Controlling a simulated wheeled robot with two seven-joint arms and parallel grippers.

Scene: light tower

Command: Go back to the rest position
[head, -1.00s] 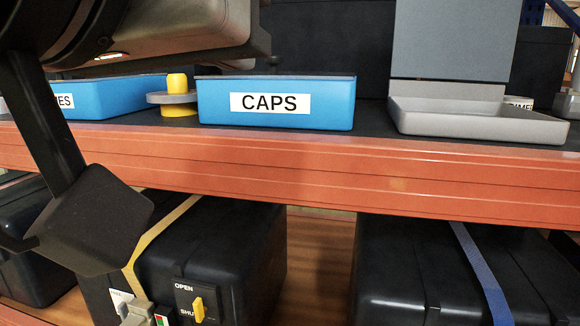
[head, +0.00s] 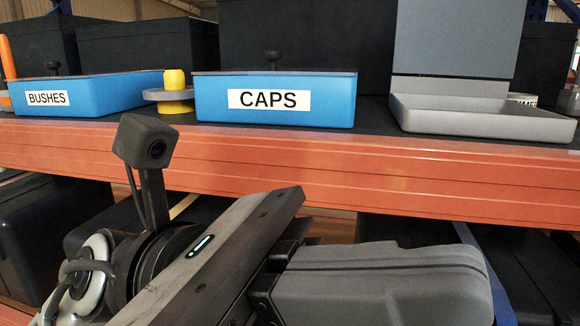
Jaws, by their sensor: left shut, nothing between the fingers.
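My left gripper (head: 470,284) is shut and empty. It lies across the lower part of the head view, its grey fingers pointing right, in front of the orange shelf beam (head: 340,168) and the lower level. Its wrist camera (head: 148,142) sticks up on a stalk and overlaps the beam. My right gripper is not in the head view.
On the shelf stand a blue BUSHES bin (head: 90,95), a yellow knobbed part with a grey disc (head: 174,94), a blue CAPS bin (head: 275,98) and a grey tray (head: 480,117). Black cases (head: 45,240) sit below, partly hidden by my arm.

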